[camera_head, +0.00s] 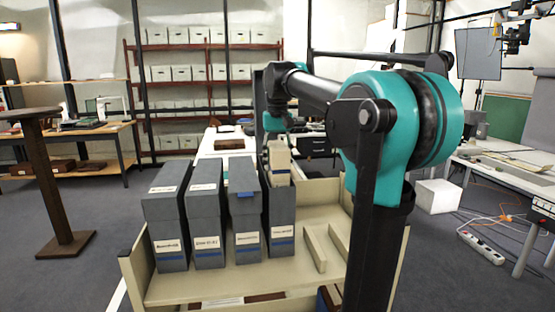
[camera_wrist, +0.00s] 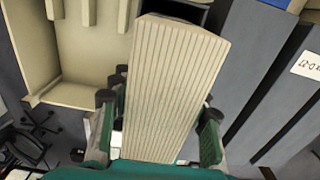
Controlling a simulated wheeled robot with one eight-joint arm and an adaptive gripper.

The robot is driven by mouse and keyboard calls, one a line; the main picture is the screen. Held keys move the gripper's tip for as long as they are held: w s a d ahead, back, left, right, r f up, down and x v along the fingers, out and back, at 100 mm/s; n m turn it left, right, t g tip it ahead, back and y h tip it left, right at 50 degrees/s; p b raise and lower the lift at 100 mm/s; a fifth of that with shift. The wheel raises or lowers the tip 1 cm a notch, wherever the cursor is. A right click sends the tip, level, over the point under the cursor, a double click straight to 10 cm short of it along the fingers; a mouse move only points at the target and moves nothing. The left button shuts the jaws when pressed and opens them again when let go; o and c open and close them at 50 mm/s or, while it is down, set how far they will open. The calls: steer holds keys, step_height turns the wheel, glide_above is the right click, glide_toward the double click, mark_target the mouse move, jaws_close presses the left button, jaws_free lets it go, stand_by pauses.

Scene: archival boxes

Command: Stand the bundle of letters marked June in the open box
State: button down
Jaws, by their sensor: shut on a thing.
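A cream bundle of letters (camera_head: 280,160) stands upright in my gripper (camera_head: 272,150), over the back of the rightmost grey box. In the wrist view, the bundle (camera_wrist: 172,85) shows its ridged paper edges between both fingers of my gripper (camera_wrist: 160,120). No June mark is readable on it. The rightmost grey box (camera_head: 282,225) looks like the open one; a dark opening (camera_wrist: 185,10) shows behind the bundle in the wrist view. I cannot tell whether the bundle's lower end is inside the box or behind its rim.
Three more grey boxes (camera_head: 207,225) with labels stand left of it in a cream tray (camera_head: 180,290). Cream dividers (camera_head: 314,248) and bare tray floor lie to the right. My arm covers the tray's right side. A round-topped stand (camera_head: 45,180) is at the far left.

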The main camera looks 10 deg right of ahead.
mark_target(278, 145)
steer(key=shift+f, duration=0.9)
steer(key=c, duration=0.7)
jaws_free()
steer(key=shift+r, duration=0.15)
steer(key=shift+r, duration=2.85)
